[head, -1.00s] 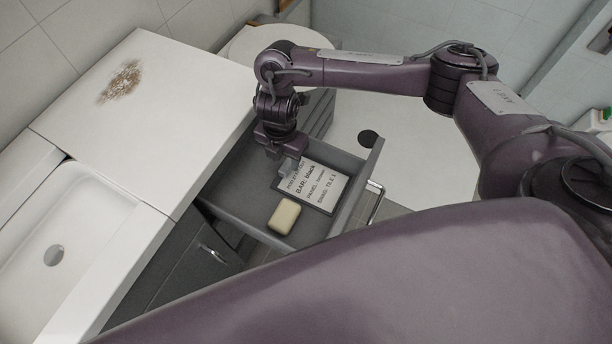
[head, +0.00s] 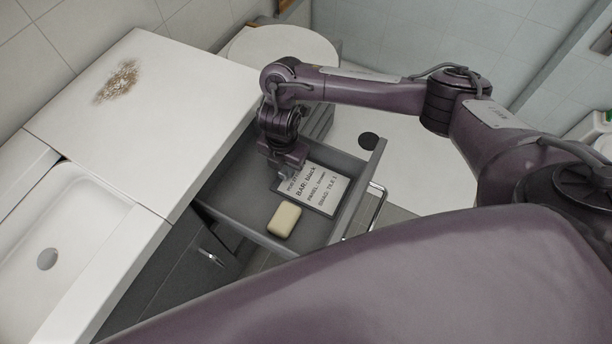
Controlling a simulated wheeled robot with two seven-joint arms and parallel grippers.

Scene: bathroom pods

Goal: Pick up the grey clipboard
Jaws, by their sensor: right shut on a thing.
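The grey clipboard (head: 322,191) lies in the open drawer (head: 236,212), with a white printed sheet on its face. My right gripper (head: 285,177) reaches down into the drawer and is shut on the clipboard's upper-left end. The gripper hides that end and part of the text. I cannot tell whether the clipboard is clear of the drawer floor. My left gripper is not in view.
A cream soap bar (head: 284,219) lies in the drawer just below the clipboard. The drawer's front with its metal handle (head: 377,207) is on the right. A white countertop (head: 165,110) and a basin (head: 70,225) are on the left. A round white lid (head: 285,45) is behind.

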